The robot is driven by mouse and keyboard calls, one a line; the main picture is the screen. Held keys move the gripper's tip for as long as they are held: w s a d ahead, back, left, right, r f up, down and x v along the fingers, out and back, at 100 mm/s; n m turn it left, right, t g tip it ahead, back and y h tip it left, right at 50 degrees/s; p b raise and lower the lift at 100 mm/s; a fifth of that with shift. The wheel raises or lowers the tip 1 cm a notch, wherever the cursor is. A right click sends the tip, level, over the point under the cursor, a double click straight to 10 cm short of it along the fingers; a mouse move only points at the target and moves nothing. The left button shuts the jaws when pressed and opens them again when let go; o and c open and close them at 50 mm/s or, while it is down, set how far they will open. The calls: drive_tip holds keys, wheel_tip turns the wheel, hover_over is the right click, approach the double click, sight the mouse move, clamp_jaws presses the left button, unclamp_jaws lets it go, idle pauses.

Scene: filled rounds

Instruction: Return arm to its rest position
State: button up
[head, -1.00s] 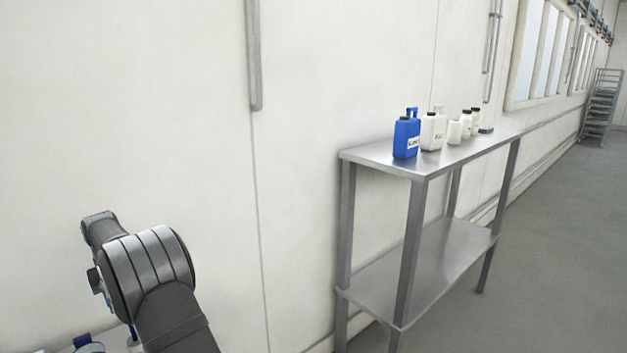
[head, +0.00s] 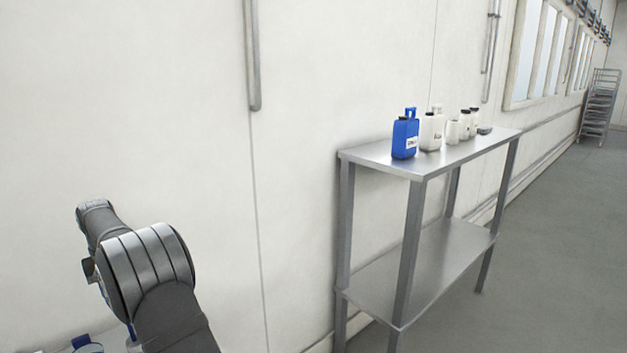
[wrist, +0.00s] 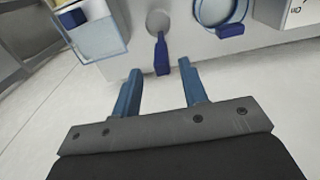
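My arm (head: 148,275) shows at the lower left of the head view, bent in front of the white wall. My gripper is outside the head view. In the wrist view my gripper (wrist: 160,92) has its two blue fingers spread apart with a clear gap. Nothing is held between them. The blue handle of a scoop-like tool (wrist: 161,55) lies beyond the fingertips, apart from them, on a light surface.
In the wrist view a clear blue-edged container (wrist: 98,38) and a round blue-rimmed vessel (wrist: 215,14) are near the tool. In the head view a metal shelf table (head: 375,154) bears a blue jug (head: 405,137) and several white containers. The floor (head: 560,230) at right is clear.

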wheel_tip(320, 180, up, 6)
drive_tip(key=f, duration=0.1)
wheel_tip(320, 180, down, 11)
drive_tip(key=shift+f, duration=0.1)
wheel_tip(320, 180, up, 10)
drive_tip(key=s+d+f+y, duration=0.1)
drive_tip(key=s+d, duration=0.2)
drive_tip(key=d, duration=0.6)
drive_tip(key=s+d+f+y, duration=0.1)
drive_tip(key=s+d, duration=0.3)
drive_tip(key=d, duration=0.4)
drive_tip(key=s+d+f+y, duration=0.2)
drive_tip(key=s+d+f, duration=0.1)
drive_tip(key=d, duration=0.6)
drive_tip(key=shift+s+d+f, duration=0.15)
drive_tip(key=shift+s+d, duration=0.15)
drive_tip(key=shift+s, duration=0.45)
